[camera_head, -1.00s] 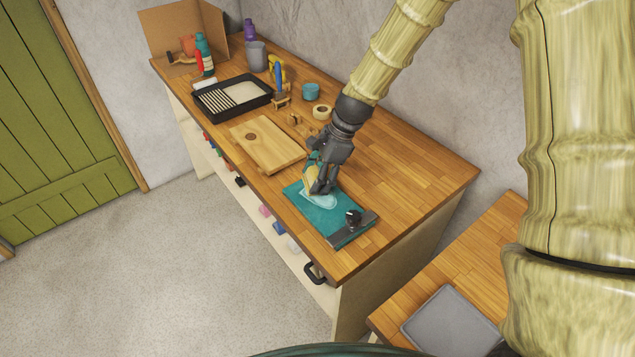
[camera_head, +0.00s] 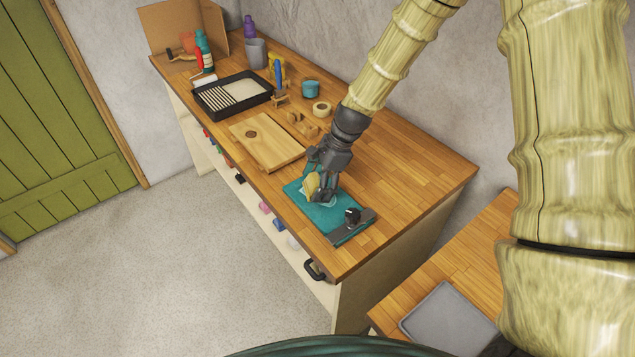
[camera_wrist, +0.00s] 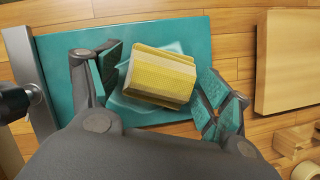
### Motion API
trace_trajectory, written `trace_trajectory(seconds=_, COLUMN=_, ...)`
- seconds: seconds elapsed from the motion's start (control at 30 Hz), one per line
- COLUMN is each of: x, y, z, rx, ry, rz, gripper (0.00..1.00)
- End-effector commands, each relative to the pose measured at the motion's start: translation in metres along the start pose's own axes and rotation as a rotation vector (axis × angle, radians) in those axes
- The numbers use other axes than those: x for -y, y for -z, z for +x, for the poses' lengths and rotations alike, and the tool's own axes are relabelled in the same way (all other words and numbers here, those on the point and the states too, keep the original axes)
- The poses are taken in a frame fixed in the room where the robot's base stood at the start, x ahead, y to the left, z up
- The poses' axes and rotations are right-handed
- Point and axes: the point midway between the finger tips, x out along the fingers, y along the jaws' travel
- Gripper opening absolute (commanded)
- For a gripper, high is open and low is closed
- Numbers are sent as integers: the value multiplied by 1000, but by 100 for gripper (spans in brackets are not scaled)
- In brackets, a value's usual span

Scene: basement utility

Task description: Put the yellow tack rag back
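The yellow tack rag (camera_head: 313,186) is a ribbed, block-like yellow piece over the pale patch on the teal clipboard (camera_head: 332,222). In the wrist view the rag (camera_wrist: 160,76) lies between my gripper's teal-padded fingers, slightly turned. My gripper (camera_wrist: 160,85) points down over the clipboard (camera_wrist: 75,48), its fingers spread on either side of the rag with narrow gaps showing. In the head view my gripper (camera_head: 319,188) partly hides the rag. I cannot tell whether the rag's underside rests fully on the clipboard.
A wooden board (camera_head: 266,143) lies beside the clipboard. Behind it are a black paint tray (camera_head: 207,106), a tape roll (camera_head: 321,109), a teal tub (camera_head: 310,88) and a grey cup (camera_head: 256,54). The bench (camera_head: 410,170) is clear at right. A grey tray (camera_head: 450,322) sits lower right.

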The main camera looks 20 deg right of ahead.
Motion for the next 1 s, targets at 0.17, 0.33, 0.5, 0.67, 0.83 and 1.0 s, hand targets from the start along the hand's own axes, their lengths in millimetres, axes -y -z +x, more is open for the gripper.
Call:
trace_trajectory(seconds=0.17, x=0, y=0, z=0, rx=0, ry=0, rz=0, gripper=78)
trace_trajectory(seconds=0.33, x=1, y=-1, z=-5, rx=-1, ry=2, rz=0, gripper=78)
trace_trajectory(seconds=0.5, x=1, y=-1, z=-20, rx=-1, ry=3, rz=-1, gripper=78)
trace_trajectory(seconds=0.67, x=1, y=-1, z=-40, rx=0, ry=3, rz=-1, gripper=78)
trace_trajectory(seconds=0.83, x=1, y=-1, z=-62, rx=0, ry=3, rz=-1, gripper=78)
trace_trajectory(seconds=1.0, x=1, y=-1, z=-84, rx=-1, ry=3, rz=-1, gripper=78)
